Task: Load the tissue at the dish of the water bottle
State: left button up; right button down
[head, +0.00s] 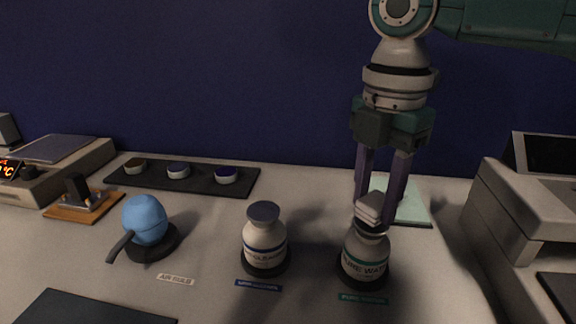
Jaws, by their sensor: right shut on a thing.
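The water bottle (365,262) is a pale bottle with a green band and the words "PURE WATER", standing on a dark round base at the right of the bench. My right gripper (378,203) points down above it. Its fingers are shut on a small white folded tissue (370,209), held at the bottle's top. The tissue covers much of the dish, so I cannot tell if they touch. My left gripper is not in view.
A second bottle (264,242) with a blue band stands to the left. A blue air bulb (145,220) sits further left. A dark tray (183,177) with 3 small cups lies behind. A pale green pad (412,200) lies behind the water bottle. A grey machine (497,215) stands at right.

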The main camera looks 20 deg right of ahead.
aim_at(375, 201)
jog(key=shift+f, duration=0.35)
dwell(0.4)
jog(key=shift+f+b, duration=0.4)
jog(key=shift+f, duration=0.3)
dwell(0.5)
dwell(0.5)
notch_tip(375, 201, up, 2)
jog(key=p, duration=0.2)
jog(key=shift+r+p, duration=0.15)
jog(key=shift+p, duration=0.15)
notch_tip(375, 201, up, 5)
jog(key=p, duration=0.5)
jog(key=shift+p, duration=0.4)
